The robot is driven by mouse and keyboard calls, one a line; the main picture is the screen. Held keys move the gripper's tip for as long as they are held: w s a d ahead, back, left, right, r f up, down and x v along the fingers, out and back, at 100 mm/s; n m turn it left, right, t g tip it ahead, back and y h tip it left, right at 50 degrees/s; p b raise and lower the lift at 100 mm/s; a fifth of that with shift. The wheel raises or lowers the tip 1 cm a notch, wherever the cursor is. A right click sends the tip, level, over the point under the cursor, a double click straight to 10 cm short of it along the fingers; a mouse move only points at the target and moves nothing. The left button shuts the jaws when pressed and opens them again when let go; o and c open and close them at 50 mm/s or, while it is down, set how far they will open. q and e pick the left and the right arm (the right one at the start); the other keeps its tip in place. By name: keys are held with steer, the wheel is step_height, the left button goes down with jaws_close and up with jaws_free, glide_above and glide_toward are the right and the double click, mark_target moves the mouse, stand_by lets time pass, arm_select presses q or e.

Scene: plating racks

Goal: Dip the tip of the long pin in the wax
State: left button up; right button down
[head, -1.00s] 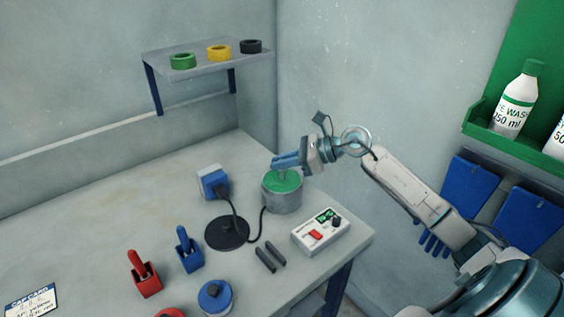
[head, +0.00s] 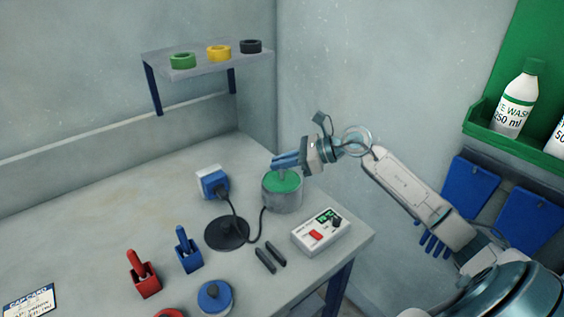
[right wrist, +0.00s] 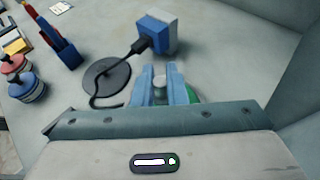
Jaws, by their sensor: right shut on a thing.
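A grey metal pot (head: 282,200) with green wax (head: 284,184) stands near the back right corner of the table. My right gripper (head: 285,161) is directly above the pot, its blue fingers shut on the long pin. In the right wrist view, the pin's pale round end (right wrist: 160,84) shows between the fingertips. In the head view, only a short piece of the pin shows below the fingers, over the wax. I cannot tell whether its tip touches the wax. In the right wrist view, a sliver of green wax (right wrist: 193,95) shows beside the fingers. My left gripper is out of view.
A control box (head: 321,232) stands right of the pot, and a black round base (head: 227,234) with a cable stands left of it. A blue and white block (head: 212,184), a red holder (head: 146,283) and a blue holder (head: 189,257) are further left. A shelf (head: 210,66) holds three rings.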

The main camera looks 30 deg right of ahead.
stand_by(0.4)
steer(key=shift+r+p, duration=1.35)
steer(key=shift+r, duration=2.1)
